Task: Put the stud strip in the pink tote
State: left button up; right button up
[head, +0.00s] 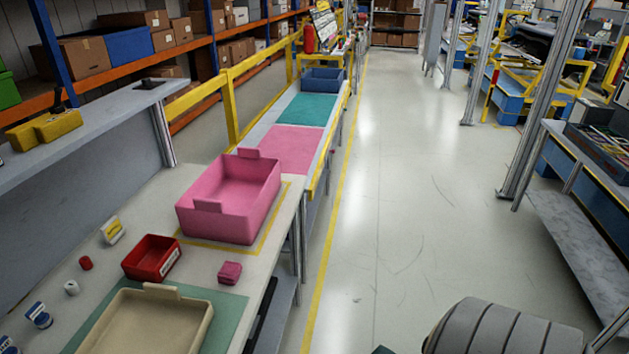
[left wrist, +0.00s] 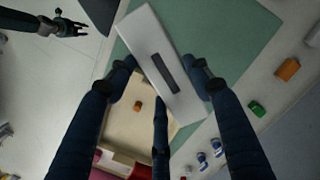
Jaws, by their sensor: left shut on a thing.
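The pink tote (head: 232,222) stands upright on the left-hand bench in the head view; no contents show inside it. In the left wrist view my left gripper (left wrist: 165,88) is shut on a long pale flat piece with a dark slot, which I take to be the stud strip (left wrist: 150,45). The strip is held above the green mat and the beige tray (left wrist: 120,118). My left gripper is out of the head view. My right gripper (left wrist: 45,22) shows small at the top left of the left wrist view, over the floor, with its fingers spread and empty.
The beige tray (head: 152,325) lies on the green mat (head: 228,312) at the near end. A red bin (head: 152,258) and a small pink block (head: 230,272) sit between tray and tote. A yellow rail (head: 232,110) runs behind the bench. Orange (left wrist: 288,69) and green blocks (left wrist: 257,108) lie beside the mat.

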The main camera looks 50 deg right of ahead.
aim_at(240, 202)
jog(key=i+l+z, duration=0.4)
jog(key=l, duration=0.15)
jog(key=i+l+z, duration=0.25)
jog(key=l+z, duration=0.15)
jog(key=l, duration=0.15)
jog(key=i+l+z, duration=0.4)
jog(key=i+l, duration=0.2)
jog(key=i, duration=0.15)
